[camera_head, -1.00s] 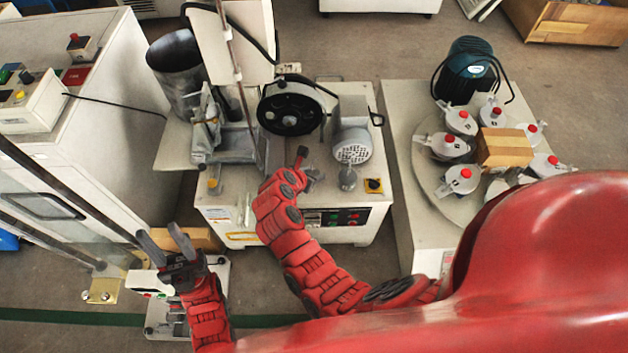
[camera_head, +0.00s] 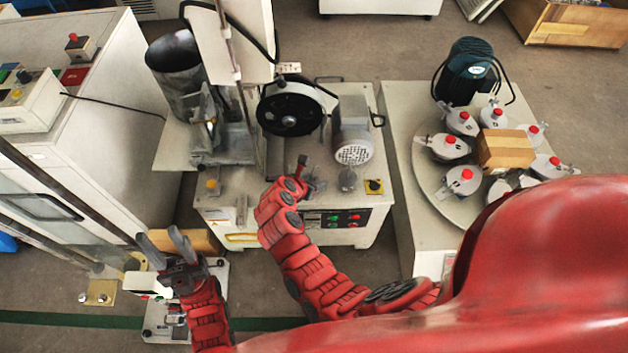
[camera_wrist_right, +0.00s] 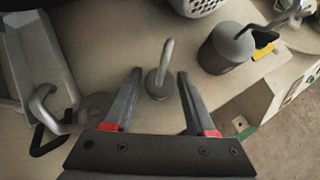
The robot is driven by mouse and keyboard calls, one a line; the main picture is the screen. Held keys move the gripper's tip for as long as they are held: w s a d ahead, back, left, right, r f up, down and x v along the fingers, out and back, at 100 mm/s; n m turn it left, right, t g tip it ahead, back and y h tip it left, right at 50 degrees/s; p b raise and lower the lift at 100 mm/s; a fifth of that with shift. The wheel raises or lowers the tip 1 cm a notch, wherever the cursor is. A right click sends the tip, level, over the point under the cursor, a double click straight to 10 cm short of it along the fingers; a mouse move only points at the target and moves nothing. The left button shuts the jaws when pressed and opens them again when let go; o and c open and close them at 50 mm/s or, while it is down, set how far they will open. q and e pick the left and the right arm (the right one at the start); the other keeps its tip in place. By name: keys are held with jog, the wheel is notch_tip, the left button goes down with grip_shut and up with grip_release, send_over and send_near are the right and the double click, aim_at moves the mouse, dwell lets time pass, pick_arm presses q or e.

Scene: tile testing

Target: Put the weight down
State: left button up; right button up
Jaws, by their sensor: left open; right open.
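In the right wrist view, my right gripper (camera_wrist_right: 159,73) is open, with one finger on each side of a small grey weight (camera_wrist_right: 158,85) that has an upright hook. The weight stands on the light machine top, with a visible gap to each finger. A larger grey cylinder weight (camera_wrist_right: 226,50) with a hook stands to the right. Another grey hook (camera_wrist_right: 45,105) shows at the left. In the head view, my right gripper (camera_head: 302,168) is over the machine's front, partly hidden by its own arm. My left gripper (camera_head: 167,244) is open and empty at the lower left.
The machine (camera_head: 225,215) carries a black wheel (camera_head: 290,114) and a motor (camera_head: 352,135) behind the right gripper. A round turntable (camera_head: 430,185) with several red-topped containers stands to the right. A white cabinet (camera_head: 120,110) stands at the left.

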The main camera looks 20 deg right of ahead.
jog(key=p+v, duration=0.3)
jog(key=v, duration=0.9)
